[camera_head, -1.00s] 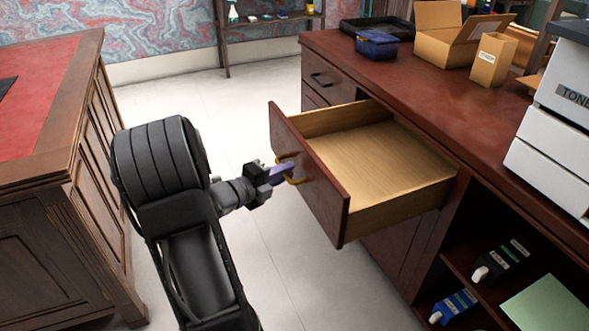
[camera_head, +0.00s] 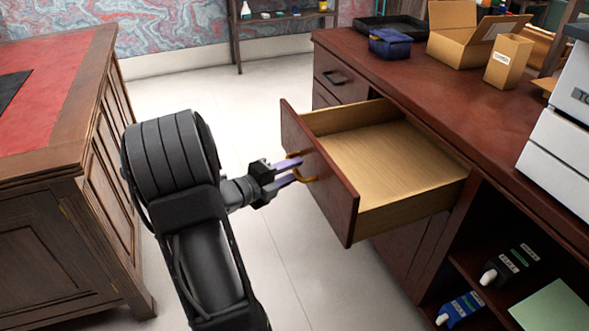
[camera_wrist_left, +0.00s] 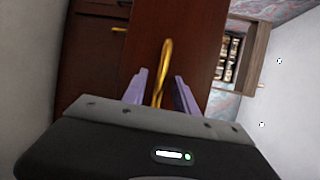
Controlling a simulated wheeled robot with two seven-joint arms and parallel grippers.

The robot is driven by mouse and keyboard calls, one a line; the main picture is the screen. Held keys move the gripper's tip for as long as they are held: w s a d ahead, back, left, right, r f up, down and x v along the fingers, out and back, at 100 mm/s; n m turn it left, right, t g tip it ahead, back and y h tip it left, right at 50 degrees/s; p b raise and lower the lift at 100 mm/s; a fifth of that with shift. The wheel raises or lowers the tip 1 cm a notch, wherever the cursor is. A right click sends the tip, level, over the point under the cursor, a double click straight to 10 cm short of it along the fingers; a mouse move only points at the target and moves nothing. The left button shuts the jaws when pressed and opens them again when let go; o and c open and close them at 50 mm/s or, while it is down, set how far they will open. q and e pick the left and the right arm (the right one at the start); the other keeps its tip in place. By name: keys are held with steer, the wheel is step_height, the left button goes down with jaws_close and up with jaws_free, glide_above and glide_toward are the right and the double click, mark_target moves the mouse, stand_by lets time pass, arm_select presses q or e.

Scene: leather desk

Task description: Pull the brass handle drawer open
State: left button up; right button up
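The drawer (camera_head: 385,165) stands far out of the dark red-brown desk, with its pale wooden inside empty. Its brass handle (camera_head: 308,179) is on the front panel (camera_head: 325,185). My left gripper (camera_head: 292,167) is at the handle with its purple fingers apart. In the left wrist view the brass handle (camera_wrist_left: 163,72) runs between the two fingers (camera_wrist_left: 160,95), with a gap on each side. My right gripper is not in view.
A blue basket (camera_head: 390,43), cardboard boxes (camera_head: 508,60) and a white printer (camera_head: 560,130) stand on the desktop. A wooden cabinet with a red top (camera_head: 40,110) is at left. Pale floor (camera_head: 285,265) is clear between them.

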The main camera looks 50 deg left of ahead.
arm_select(q)
steer(key=v, duration=0.6)
steer(key=shift+s+p, duration=0.2)
steer(key=shift+p, duration=0.25)
